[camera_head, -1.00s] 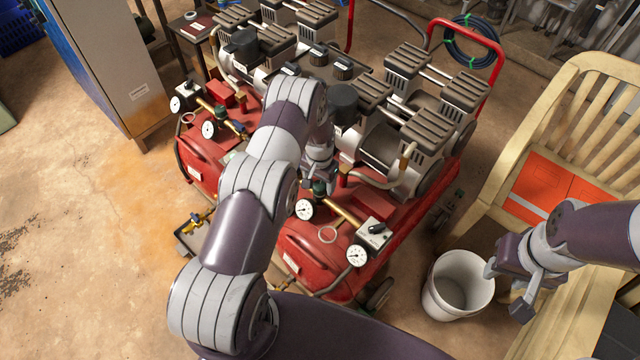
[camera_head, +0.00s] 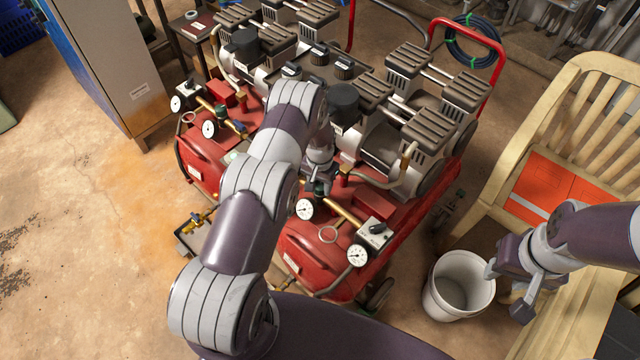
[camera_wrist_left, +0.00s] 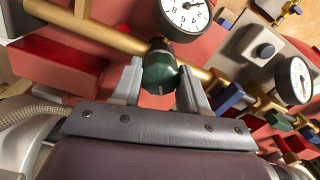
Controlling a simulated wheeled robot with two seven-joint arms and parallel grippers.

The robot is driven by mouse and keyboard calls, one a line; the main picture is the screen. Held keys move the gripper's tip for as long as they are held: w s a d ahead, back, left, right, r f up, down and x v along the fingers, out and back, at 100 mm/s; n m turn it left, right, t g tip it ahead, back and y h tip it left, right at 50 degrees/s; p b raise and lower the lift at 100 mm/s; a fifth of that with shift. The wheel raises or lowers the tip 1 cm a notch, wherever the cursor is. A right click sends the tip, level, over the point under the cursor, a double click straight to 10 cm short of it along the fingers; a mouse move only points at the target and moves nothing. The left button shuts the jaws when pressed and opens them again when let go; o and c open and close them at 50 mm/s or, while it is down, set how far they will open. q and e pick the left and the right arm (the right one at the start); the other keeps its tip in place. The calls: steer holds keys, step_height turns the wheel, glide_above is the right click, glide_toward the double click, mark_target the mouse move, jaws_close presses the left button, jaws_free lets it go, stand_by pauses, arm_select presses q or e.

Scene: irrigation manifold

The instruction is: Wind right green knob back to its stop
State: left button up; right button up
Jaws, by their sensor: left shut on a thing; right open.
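The right green knob (camera_wrist_left: 160,72) is dark green and sits on a brass pipe on the right red compressor, beside a white-faced gauge (camera_wrist_left: 186,14). In the left wrist view my left gripper (camera_wrist_left: 158,88) has its two grey fingers on either side of the knob, shut on it. In the head view the left gripper (camera_head: 318,182) reaches down at the knob (camera_head: 320,190), which is partly hidden by the gripper. My right gripper (camera_head: 508,290) is open and empty beside the white bucket.
A white bucket (camera_head: 437,303) stands on the floor right of the compressor (camera_head: 318,262). A wooden bench (camera_head: 592,70) is at the right. A second red compressor (camera_head: 203,162) is at the left. Gauges and brass pipes crowd the held knob. Floor at the left is clear.

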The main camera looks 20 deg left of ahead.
arm_select(q)
steer(key=n+b, duration=0.2)
steer(key=n, duration=0.1)
steer(key=shift+f+n, duration=0.1)
steer(key=shift+n, duration=0.3)
steer(key=n+b, duration=0.1)
steer(key=n, duration=0.4)
steer(key=shift+b, duration=0.35)
steer(key=n+b, duration=0.1)
steer(key=n, duration=0.5)
steer(key=shift+d, duration=0.1)
steer(key=n+b, duration=0.1)
steer(key=n, duration=0.4)
steer(key=shift+w, duration=0.1)
steer(key=shift+n, duration=0.4)
steer(key=o, duration=1.1)
steer(key=shift+c, duration=0.2)
